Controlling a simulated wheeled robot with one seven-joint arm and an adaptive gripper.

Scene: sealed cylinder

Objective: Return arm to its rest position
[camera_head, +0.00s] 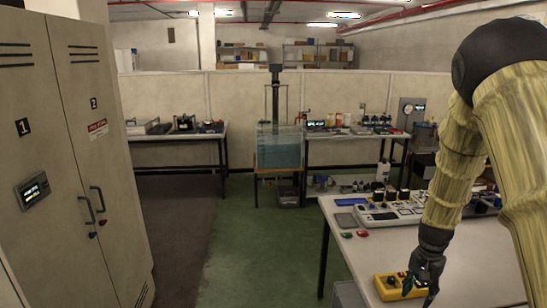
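My arm comes in from the right edge, covered in a yellowish sleeve, and bends down over the white table (470,262). My dark gripper (422,284) is at the arm's lower end, low over the table's near part. It is at the right side of a yellow box (388,288) with dark controls on top, and overlaps it in the picture. I cannot tell if the fingers touch the box. The fingers are small and dark, so their opening does not show clearly.
A control panel (385,215) and small red and green buttons (361,233) sit farther back on the table. Tall cabinets (85,150) stand at left. A water tank (279,148) and workbenches (180,136) line the back. The green floor (260,250) between is clear.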

